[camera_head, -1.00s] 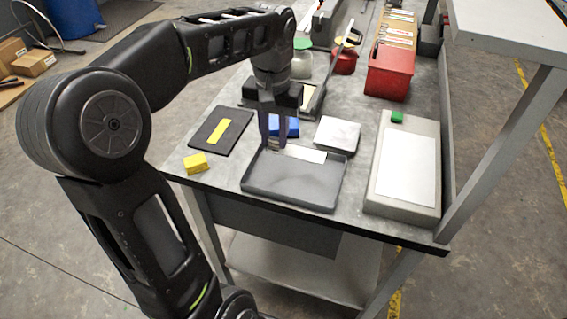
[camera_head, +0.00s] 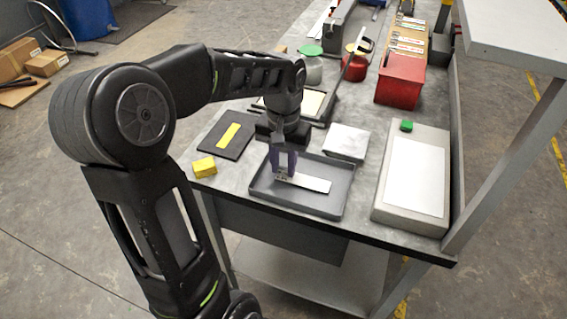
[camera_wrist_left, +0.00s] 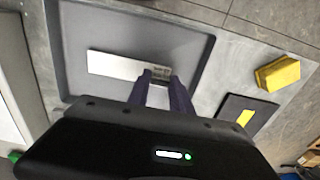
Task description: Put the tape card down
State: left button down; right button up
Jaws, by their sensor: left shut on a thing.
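The tape card is a thin white strip (camera_head: 314,184) with a printed end; it also shows in the left wrist view (camera_wrist_left: 114,65). My left gripper (camera_head: 284,173) is shut on its printed end, and its fingertips show in the left wrist view (camera_wrist_left: 157,76). The card lies flat within the outline of the shallow grey tray (camera_head: 302,206), pointing right from the fingers in the head view. I cannot tell whether it touches the tray floor. The tray also fills the upper left of the wrist view (camera_wrist_left: 185,32). My right gripper is out of view.
Left of the tray are a yellow block (camera_head: 204,167) and a black plate with a yellow strip (camera_head: 238,147). A silver-grey block (camera_head: 347,142) stands behind it. A pale slab (camera_head: 415,180) with a green piece (camera_head: 407,125) is at right. A red bin (camera_head: 400,82) stands farther back.

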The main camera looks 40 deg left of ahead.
pick_arm(q)
jog(key=shift+f, duration=0.2)
jog(key=c, duration=1.1)
grip_release()
jog(key=shift+c, duration=0.2)
jog(key=shift+r, duration=0.15)
jog(key=shift+r, duration=0.2)
notch_tip(320, 180, up, 12)
jog(key=p, duration=0.1)
jog(key=shift+f, duration=0.15)
